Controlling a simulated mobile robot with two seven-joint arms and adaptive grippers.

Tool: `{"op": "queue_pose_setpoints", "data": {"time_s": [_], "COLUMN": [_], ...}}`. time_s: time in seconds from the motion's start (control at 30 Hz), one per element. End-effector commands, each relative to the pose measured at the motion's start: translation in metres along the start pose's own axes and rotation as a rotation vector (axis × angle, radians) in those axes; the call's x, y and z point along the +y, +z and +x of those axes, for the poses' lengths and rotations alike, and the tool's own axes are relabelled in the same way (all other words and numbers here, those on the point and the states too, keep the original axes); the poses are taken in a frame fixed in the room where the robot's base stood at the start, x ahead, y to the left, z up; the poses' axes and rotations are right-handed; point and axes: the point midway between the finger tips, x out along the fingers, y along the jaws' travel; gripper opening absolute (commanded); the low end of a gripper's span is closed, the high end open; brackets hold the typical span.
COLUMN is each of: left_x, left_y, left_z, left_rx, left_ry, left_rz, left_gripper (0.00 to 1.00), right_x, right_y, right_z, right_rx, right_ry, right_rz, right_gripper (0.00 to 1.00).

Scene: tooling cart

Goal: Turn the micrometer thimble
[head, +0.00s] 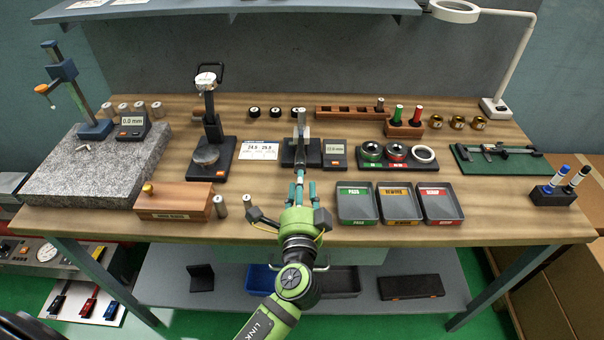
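The micrometer stand (289,153) is dark and stands near the middle of the bench. A grey cylinder (302,118) stands upright at its top. A small display reading about 22.0 mm (335,150) sits just right of it. A slim grey part, which looks like the thimble (300,175), points from the stand toward me. My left gripper (301,188) reaches in from the front, its teal fingertips on either side of this part. I cannot tell whether they touch it, and the gripper body hides its near end. My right gripper is not in view.
Pass, rework and scrap trays (358,221) stand close to the right of my gripper. Ring gauges (371,151) sit at right.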

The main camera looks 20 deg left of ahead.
Motion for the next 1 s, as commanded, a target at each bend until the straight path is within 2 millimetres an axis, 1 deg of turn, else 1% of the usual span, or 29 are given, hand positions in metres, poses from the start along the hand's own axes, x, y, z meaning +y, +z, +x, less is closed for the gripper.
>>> {"op": "queue_pose_setpoints", "data": {"time_s": [0.03,0.2,0.3,0.4,0.57,1.0], "left_x": [0.002,0.001,0.001,0.001,0.001,0.001], "left_y": [0.0,0.0,0.0,-0.001,-0.001,-0.001], "left_z": [-0.013,-0.046,-0.059,-0.067,-0.071,-0.071], "left_rx": [0.0,0.001,0.001,0.001,0.001,0.001], "left_ry": [0.005,0.004,0.003,0.002,0.002,0.001], "left_rz": [-0.001,-0.001,0.001,-0.001,-0.001,0.0], "left_gripper": [0.35,0.35,0.35,0.35,0.35,0.35], "right_x": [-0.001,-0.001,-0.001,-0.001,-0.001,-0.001], "right_y": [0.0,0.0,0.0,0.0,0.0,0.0], "right_z": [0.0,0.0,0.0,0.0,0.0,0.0], "right_rx": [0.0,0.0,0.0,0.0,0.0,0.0], "right_ry": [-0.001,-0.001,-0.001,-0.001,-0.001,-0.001], "right_rz": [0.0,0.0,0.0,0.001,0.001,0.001], "right_gripper": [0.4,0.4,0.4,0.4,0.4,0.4]}}
